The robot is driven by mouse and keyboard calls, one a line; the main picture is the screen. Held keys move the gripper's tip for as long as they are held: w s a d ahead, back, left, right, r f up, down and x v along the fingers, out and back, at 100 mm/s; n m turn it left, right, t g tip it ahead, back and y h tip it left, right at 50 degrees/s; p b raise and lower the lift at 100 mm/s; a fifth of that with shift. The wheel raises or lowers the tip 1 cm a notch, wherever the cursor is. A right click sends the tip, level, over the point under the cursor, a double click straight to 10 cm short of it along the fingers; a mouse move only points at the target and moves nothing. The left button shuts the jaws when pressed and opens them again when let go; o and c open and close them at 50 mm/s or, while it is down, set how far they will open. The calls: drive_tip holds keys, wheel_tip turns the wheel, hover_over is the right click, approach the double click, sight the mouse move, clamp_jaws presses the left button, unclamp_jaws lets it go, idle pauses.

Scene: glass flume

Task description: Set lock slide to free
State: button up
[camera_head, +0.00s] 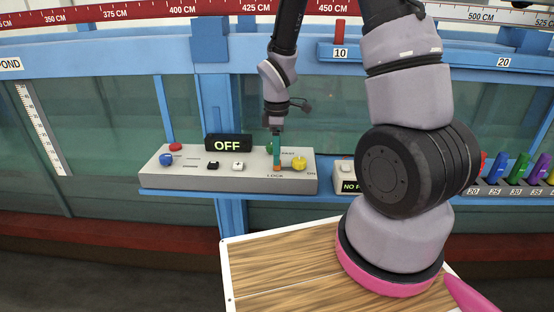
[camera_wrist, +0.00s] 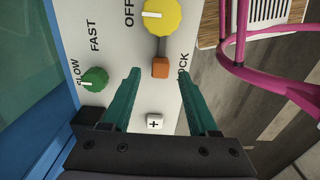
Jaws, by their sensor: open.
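The lock slide is a small orange block (camera_wrist: 161,68) on the grey control box (camera_head: 230,180). In the wrist view it sits beside a partly covered LOCK label, and a short dark slot runs from it toward the yellow knob (camera_wrist: 161,16). My gripper (camera_wrist: 158,73) is open, with its two green fingers on either side of the orange block and visible gaps to it. I cannot tell how far the fingertips are above the box. In the head view my gripper (camera_head: 277,160) points down over the LOCK label and mostly hides the slide. I see no FREE label.
A green knob (camera_wrist: 95,79) marked SLOW and FAST and a white plus button (camera_wrist: 155,121) are close to the fingers. The box also has a blue knob (camera_head: 166,159), a red button (camera_head: 175,147) and an OFF display (camera_head: 228,145). Glass stands behind.

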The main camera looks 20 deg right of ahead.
drive_tip(key=shift+f, duration=1.35)
clamp_jaws()
idle(0.4)
